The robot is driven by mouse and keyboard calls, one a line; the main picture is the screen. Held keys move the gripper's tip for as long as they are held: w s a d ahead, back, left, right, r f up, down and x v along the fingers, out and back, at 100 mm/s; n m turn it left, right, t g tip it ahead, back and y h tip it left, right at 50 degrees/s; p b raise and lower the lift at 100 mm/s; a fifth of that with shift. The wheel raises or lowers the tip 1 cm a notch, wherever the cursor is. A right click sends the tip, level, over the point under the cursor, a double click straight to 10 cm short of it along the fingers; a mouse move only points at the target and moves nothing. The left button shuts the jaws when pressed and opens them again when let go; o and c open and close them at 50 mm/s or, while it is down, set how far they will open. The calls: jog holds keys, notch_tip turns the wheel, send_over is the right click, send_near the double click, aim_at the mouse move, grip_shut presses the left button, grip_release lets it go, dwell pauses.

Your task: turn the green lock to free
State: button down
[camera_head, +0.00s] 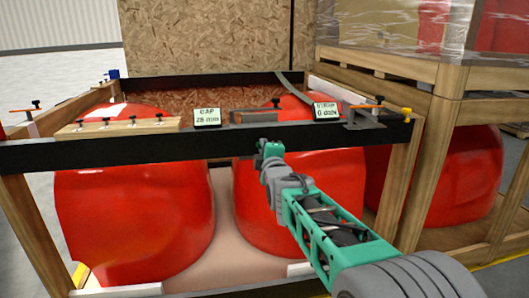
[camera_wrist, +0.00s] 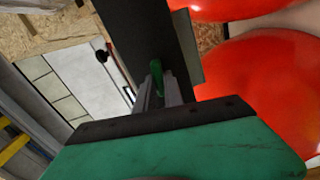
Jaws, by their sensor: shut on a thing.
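The green lock (camera_wrist: 156,74) shows in the wrist view as a narrow green piece against the dark beam. My gripper (camera_wrist: 158,92) is shut on it, with one grey finger on each side. In the head view my gripper (camera_head: 268,150) is at the front face of the black beam (camera_head: 90,149), near its middle. The lock is hidden there behind my gripper, so its turn angle cannot be told.
Red nosecones (camera_head: 130,200) stand in the wooden frame below and behind the beam. Two small displays, one marked CAP (camera_head: 207,117) and one marked STRAP (camera_head: 326,111), sit above it. A wooden strip with knobs (camera_head: 118,126) lies at left. A wrapped pallet stands at right.

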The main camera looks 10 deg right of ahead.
jog(key=shift+f+n, duration=0.1)
jog(key=shift+n, duration=0.6)
jog(key=shift+b, duration=0.3)
jog(key=c, duration=1.4)
grip_release()
jog(key=shift+c, duration=0.2)
jog(key=s+p, duration=0.1)
jog(key=s, duration=0.6)
jog(key=shift+s+p, duration=0.35)
jog(key=shift+s, duration=0.05)
